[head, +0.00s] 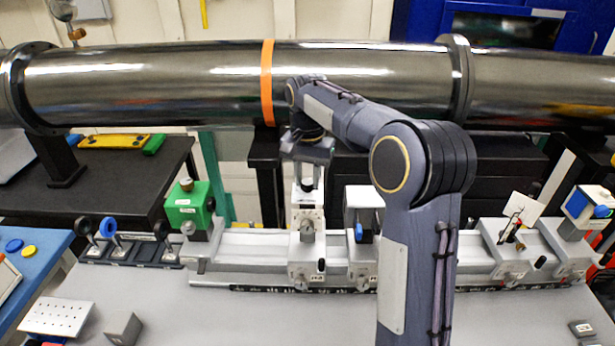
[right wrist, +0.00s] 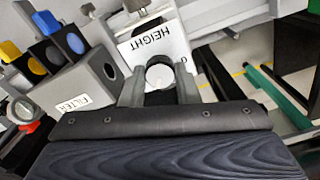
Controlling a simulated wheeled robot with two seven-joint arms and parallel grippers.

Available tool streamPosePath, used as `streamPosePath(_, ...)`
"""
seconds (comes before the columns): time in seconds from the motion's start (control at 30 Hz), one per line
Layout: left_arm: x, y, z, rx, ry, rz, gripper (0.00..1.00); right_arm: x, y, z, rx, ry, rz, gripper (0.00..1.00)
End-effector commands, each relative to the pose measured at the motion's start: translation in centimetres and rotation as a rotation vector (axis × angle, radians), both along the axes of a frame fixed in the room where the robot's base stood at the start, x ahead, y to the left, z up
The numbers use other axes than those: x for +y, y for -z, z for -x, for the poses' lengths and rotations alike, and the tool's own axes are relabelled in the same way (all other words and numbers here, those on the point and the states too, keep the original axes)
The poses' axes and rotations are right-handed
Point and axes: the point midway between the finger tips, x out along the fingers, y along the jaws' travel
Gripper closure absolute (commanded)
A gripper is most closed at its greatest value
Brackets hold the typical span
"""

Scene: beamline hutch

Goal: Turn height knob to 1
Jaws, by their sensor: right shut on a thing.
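The height knob (right wrist: 159,76) is a pale round knob beside a white plate labelled HEIGHT (right wrist: 150,42), which appears upside down in the right wrist view. A digit near the plate's edge is partly hidden; I cannot read the knob's setting. My right gripper (right wrist: 161,84) is shut on the knob, with one grey finger on each side. In the head view my right gripper (head: 308,178) points down onto the top of a white post unit (head: 307,218) on the rail. The knob itself is hidden there. My left gripper is not in view.
A grey FILTER box (right wrist: 76,88) with coloured tabs stands close by in the wrist view. On the rail (head: 255,243), a white unit with a blue part (head: 363,232) stands just right, and a green block (head: 190,205) left. A large steel pipe (head: 160,85) runs behind.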

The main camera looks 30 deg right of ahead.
Motion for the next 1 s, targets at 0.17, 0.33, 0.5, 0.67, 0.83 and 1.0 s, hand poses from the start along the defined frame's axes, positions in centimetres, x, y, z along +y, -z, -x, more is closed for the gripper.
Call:
streamPosePath(0.17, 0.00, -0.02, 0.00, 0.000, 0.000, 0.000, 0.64, -0.04, -0.09, -0.02, -0.002, -0.166, -0.001, 0.94)
streamPosePath(0.33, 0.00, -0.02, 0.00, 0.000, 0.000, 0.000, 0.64, -0.04, -0.09, -0.02, -0.003, -0.327, 0.000, 0.94)
streamPosePath(0.5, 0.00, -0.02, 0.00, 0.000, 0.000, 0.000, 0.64, -0.08, -0.09, -0.01, -0.002, -0.488, 0.001, 0.94)
streamPosePath(0.67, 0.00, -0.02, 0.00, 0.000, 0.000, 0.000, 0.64, -0.07, -0.09, -0.02, -0.003, -0.639, 0.000, 0.94)
streamPosePath(0.83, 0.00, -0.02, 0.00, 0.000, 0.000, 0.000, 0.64, -0.09, -0.10, -0.02, -0.003, -0.801, 0.001, 0.94)
streamPosePath(1.0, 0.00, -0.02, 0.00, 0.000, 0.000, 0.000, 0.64, -0.07, -0.11, -0.02, -0.003, -0.961, 0.001, 0.94)
